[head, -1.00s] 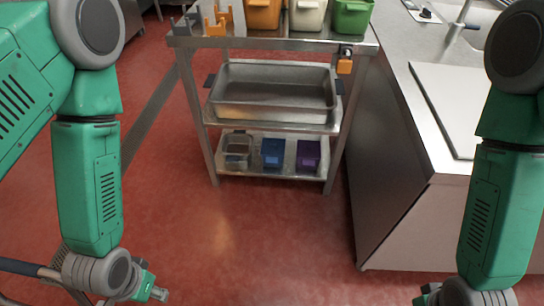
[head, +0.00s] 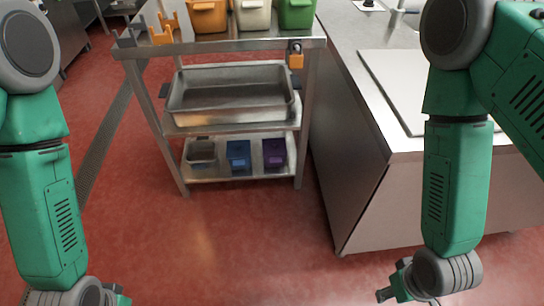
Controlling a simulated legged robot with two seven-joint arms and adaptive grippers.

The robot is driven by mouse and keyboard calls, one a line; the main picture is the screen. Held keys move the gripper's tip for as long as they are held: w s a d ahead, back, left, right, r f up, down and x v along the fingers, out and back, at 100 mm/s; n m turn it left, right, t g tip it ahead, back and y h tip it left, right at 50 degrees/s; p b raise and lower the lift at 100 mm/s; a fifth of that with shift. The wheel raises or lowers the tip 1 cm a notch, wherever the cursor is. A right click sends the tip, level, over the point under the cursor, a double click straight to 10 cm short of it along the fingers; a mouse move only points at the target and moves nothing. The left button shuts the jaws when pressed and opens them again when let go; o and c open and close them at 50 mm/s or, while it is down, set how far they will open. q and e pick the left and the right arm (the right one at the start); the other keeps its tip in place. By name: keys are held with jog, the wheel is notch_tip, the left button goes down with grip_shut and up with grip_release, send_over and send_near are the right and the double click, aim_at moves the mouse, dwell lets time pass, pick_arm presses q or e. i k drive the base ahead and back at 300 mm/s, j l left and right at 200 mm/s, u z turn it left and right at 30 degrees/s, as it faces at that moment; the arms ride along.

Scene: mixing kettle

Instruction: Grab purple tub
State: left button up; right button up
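The purple tub (head: 274,153) stands on the bottom shelf of the metal cart, at the right end of a row. A blue tub (head: 238,155) is just to its left, and a grey tub (head: 201,152) is further left. My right gripper (head: 384,294) shows only in part at the bottom edge, low and to the right of the cart, well apart from the purple tub. My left gripper (head: 122,298) is mostly cut off at the bottom left. I cannot tell whether either one is open.
The cart's middle shelf holds a large metal pan (head: 231,93). Orange (head: 207,16), white (head: 252,15) and green (head: 296,15) tubs stand on its top, with an orange padlock (head: 296,60) at its right corner. A steel counter (head: 345,110) stands close on the right. Red floor (head: 230,240) before the cart is clear.

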aim_at(278, 161)
jog(key=z, duration=0.4)
jog(key=i+j+z, duration=0.15)
jog(key=z, duration=0.25)
jog(key=i+j+z, duration=0.2)
jog(key=z, duration=0.25)
jog(key=i+j+z, duration=0.1)
jog(key=j+z, duration=0.3)
jog(key=i+j, duration=0.1)
jog(key=j, duration=0.2)
jog(key=i+j, duration=0.15)
jog(key=j, duration=0.15)
